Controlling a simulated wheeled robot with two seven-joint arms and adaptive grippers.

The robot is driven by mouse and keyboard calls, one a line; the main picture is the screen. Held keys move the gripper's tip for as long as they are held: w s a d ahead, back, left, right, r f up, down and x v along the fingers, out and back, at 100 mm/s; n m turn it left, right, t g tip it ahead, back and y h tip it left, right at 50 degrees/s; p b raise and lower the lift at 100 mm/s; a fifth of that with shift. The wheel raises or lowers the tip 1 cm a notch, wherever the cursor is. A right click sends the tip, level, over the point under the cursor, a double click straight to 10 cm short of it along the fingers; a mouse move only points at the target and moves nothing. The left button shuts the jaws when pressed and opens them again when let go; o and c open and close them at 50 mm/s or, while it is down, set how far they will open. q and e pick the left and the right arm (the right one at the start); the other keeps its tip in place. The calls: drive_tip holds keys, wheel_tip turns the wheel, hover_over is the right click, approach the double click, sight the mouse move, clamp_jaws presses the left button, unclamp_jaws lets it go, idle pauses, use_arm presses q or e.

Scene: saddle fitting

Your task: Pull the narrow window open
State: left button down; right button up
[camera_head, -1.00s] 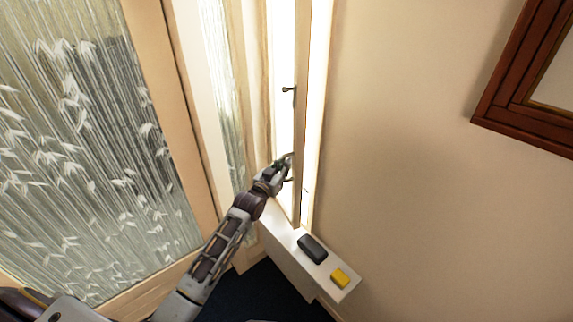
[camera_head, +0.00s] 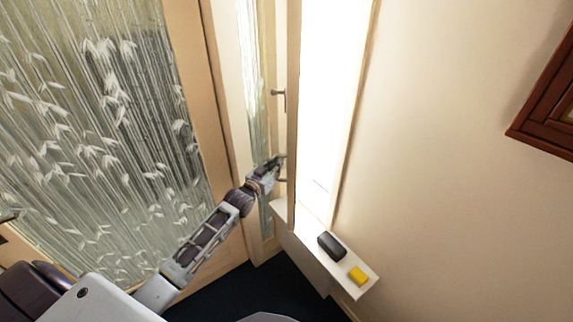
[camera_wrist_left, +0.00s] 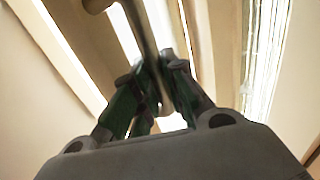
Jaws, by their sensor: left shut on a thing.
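The narrow window (camera_head: 293,120) is a tall pale wood sash, seen nearly edge-on in the head view. It stands swung away from its bright opening (camera_head: 330,95). A small dark lever handle (camera_head: 278,92) sits on its upper part. My left gripper (camera_head: 281,169) is lower on the sash, on its left side. In the left wrist view, the fingers (camera_wrist_left: 155,95) are shut around a slim brownish bar (camera_wrist_left: 142,35), which looks like a window handle; the grip is partly hidden. My right gripper is not in view.
A white sill shelf (camera_head: 350,289) below the opening bears a black block (camera_head: 331,246) and a yellow block (camera_head: 357,275). A large patterned glass panel (camera_head: 90,150) stands at left. A red-brown frame (camera_head: 547,115) hangs on the right wall. Dark floor shows below.

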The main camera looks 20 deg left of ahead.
use_arm(q)
drive_tip(key=a, duration=0.6)
drive_tip(key=shift+a, duration=0.15)
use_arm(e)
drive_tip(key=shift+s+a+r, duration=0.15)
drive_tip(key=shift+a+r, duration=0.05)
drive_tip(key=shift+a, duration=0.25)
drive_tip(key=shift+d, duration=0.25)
use_arm(q)
drive_tip(key=c, duration=1.8)
unclamp_jaws()
drive_tip(key=shift+o, duration=0.4)
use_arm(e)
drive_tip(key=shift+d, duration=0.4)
use_arm(q)
drive_tip(key=shift+s, duration=0.15)
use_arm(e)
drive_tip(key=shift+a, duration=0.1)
